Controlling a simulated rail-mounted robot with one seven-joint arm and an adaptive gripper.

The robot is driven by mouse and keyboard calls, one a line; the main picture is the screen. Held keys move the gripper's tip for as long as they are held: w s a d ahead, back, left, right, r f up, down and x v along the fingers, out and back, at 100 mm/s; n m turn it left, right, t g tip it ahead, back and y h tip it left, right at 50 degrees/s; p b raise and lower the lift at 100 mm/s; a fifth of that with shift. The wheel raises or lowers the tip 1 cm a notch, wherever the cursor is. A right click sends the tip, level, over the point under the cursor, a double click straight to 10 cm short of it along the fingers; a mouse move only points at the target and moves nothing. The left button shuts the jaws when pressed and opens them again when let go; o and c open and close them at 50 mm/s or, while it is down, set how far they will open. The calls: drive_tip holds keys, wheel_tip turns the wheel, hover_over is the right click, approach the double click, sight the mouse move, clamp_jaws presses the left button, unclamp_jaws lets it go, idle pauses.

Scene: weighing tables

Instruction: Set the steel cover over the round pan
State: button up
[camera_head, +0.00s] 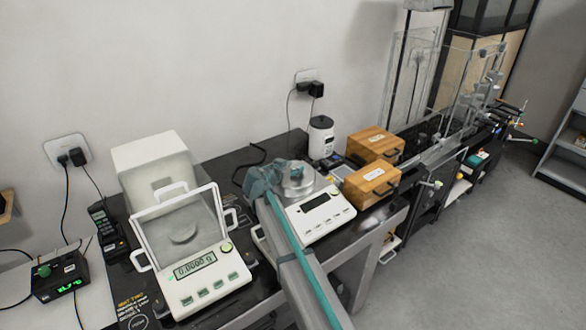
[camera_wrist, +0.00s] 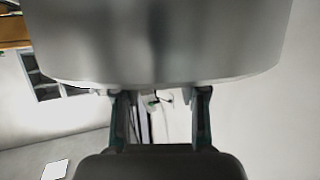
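The steel cover (camera_head: 298,187) is a shiny round piece at the balance (camera_head: 322,209) with the dark display, right of centre in the head view. In the wrist view the cover (camera_wrist: 160,45) fills the top as a large grey curved wall. My gripper (camera_head: 280,173) is right at the cover in the head view. In the wrist view the two fingers of my gripper (camera_wrist: 159,100) stand apart and reach up to the cover's lower edge. Their tips are hidden, so I cannot tell if they grip it. The round pan is not visible; whether the cover rests on the balance is unclear.
A second balance (camera_head: 205,273) with a clear shield stands at left, before a white box (camera_head: 152,165). Two wooden boxes (camera_head: 375,144) (camera_head: 371,184) and a white jar (camera_head: 321,138) stand close to the right and behind. The floor (camera_head: 455,240) at right is clear.

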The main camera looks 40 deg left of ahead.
drive_tip(key=shift+o, duration=0.2)
drive_tip(key=shift+r, duration=0.1)
drive_tip(key=shift+r+p, duration=0.15)
drive_tip(key=shift+p, duration=0.25)
drive_tip(key=b+v, duration=0.3)
drive_tip(key=v, duration=0.4)
drive_tip(key=shift+s, duration=0.25)
